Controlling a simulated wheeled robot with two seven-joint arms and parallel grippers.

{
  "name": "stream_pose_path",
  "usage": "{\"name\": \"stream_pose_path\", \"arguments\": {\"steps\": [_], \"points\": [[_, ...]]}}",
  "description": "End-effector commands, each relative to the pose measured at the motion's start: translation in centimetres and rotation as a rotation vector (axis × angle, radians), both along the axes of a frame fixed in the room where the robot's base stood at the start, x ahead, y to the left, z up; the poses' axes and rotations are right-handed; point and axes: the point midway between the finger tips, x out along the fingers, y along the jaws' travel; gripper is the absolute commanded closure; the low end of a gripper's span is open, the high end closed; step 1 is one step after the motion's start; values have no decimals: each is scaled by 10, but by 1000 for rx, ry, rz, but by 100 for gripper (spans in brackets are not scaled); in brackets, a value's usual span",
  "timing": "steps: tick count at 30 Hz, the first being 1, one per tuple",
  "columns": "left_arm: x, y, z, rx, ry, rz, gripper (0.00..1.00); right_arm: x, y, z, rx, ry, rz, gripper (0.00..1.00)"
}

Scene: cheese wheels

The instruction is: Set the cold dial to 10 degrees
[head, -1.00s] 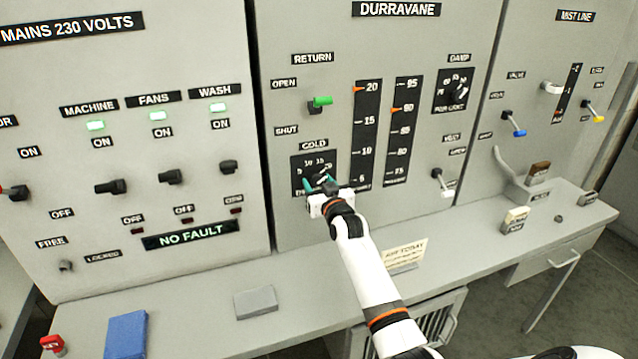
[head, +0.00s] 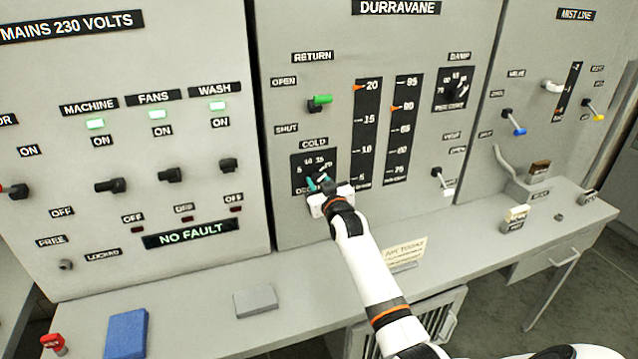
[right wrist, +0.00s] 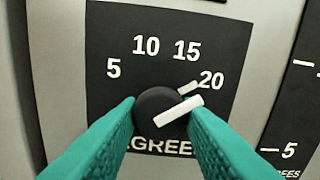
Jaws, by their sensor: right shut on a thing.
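The cold dial (head: 318,176) is a round black knob on a black plate marked 5, 10, 15 and 20, below the COLD label on the middle panel. In the right wrist view, the dial's knob (right wrist: 158,102) carries a white bar that slants up to the right, its right end just below the 20. A short white mark sits between the knob and the 20. My right gripper (head: 320,183) is shut on the knob, its teal fingers (right wrist: 162,118) at either side. The fingers hide part of the lower lettering. My left gripper is not in view.
A green-tipped return lever (head: 322,99) is above the dial. Two gauge strips with orange pointers, one of them the left strip (head: 366,130), stand right of it. The desk (head: 200,300) below holds a blue block (head: 126,334) and a grey block (head: 256,300).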

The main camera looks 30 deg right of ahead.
Motion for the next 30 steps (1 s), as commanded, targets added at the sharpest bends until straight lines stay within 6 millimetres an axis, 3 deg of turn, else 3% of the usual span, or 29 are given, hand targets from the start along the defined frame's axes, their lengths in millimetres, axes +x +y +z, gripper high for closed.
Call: {"name": "stream_pose_path", "arguments": {"steps": [30], "points": [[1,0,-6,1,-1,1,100,0,-2,1,-907,217,0,90]]}}
